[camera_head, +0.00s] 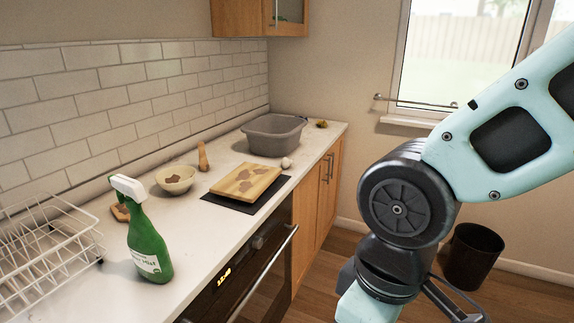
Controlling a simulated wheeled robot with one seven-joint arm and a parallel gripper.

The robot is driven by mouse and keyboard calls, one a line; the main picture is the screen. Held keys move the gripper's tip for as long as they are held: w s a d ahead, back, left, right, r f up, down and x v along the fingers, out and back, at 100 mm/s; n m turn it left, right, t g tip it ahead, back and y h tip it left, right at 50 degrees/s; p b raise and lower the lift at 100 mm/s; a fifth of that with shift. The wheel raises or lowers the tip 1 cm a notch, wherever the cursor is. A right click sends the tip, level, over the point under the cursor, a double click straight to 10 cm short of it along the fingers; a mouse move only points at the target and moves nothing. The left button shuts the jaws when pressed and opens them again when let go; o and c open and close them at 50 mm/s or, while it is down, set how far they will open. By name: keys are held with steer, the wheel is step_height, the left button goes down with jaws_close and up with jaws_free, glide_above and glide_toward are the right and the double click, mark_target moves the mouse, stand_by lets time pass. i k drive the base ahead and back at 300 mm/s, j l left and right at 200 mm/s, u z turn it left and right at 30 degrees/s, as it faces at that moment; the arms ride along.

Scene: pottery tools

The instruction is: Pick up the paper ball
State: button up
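A small crumpled whitish lump, which looks like the paper ball (286,163), lies on the white countertop. It is just in front of the grey basin and beyond the right end of the wooden board. Nothing covers it. My arm reaches in from the right and bends down past the bottom edge, well to the right of the ball. My gripper's fingertips are not visible.
Along the counter (205,173) stand the grey basin (273,140), wooden board (246,181), wooden tool (203,157), bowl (176,190), green spray bottle (148,245) and wire rack (40,255). A black bin (472,255) stands on the floor at right.

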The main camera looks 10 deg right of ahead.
mark_target(286, 163)
steer(key=i+l+u, duration=0.35)
steer(key=i+l, duration=0.15)
steer(key=i+l+u, duration=0.4)
steer(key=l, duration=0.3)
steer(key=i+l+u, duration=0.2)
steer(key=l, duration=0.15)
steer(key=i+l+u, duration=0.15)
steer(key=l, duration=0.25)
